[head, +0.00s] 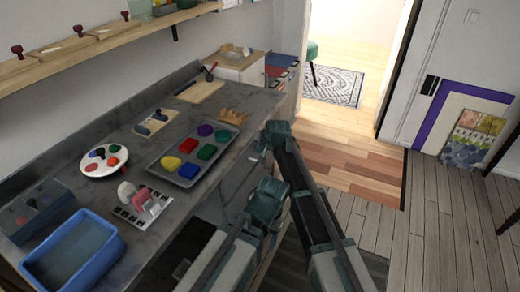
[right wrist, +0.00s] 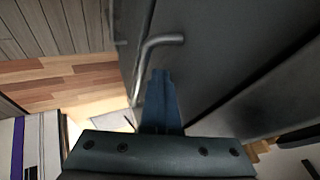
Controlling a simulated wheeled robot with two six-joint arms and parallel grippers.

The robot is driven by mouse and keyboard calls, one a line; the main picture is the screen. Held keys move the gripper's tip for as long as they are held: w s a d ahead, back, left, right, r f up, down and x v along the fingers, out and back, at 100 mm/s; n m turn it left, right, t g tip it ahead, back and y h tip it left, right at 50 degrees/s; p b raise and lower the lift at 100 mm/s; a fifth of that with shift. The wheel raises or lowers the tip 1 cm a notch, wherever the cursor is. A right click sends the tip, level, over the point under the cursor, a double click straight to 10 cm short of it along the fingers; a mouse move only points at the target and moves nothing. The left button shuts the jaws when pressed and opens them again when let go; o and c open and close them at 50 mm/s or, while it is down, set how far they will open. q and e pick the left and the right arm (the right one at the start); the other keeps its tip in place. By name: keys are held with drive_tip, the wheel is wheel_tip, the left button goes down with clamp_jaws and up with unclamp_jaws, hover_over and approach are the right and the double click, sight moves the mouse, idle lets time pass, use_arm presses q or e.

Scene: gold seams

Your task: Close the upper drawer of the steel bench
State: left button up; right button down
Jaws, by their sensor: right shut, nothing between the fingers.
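The steel bench (head: 65,150) runs along the left of the head view, its top seen from above. My right gripper (head: 268,148) is beside its front side, partly hidden by my own arm. In the right wrist view my right gripper (right wrist: 160,75) is shut and empty. Its fingertips are close to a bent bar handle (right wrist: 152,48) on a grey steel front (right wrist: 215,45); I cannot tell whether they touch. How far the upper drawer stands out is hidden by my arms. My left arm's end (head: 265,203) is nearer; its fingers cannot be made out.
On the bench are a paint tray (head: 158,171), a round palette (head: 87,172) and a blue basin (head: 75,282). A wooden shelf (head: 120,38) hangs above. Plank floor (head: 430,215) to the right is clear, with a doorway and patterned rug (head: 335,87) beyond.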

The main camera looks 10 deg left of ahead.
drive_tip(key=shift+w+a+r, duration=0.1)
drive_tip(key=shift+w+a, duration=0.05)
drive_tip(key=shift+a, duration=0.2)
drive_tip(key=shift+r, duration=0.1)
drive_tip(key=p+v, duration=0.8)
drive_tip(key=v, duration=0.2)
drive_tip(key=shift+d, duration=0.3)
drive_tip(key=shift+f, duration=0.25)
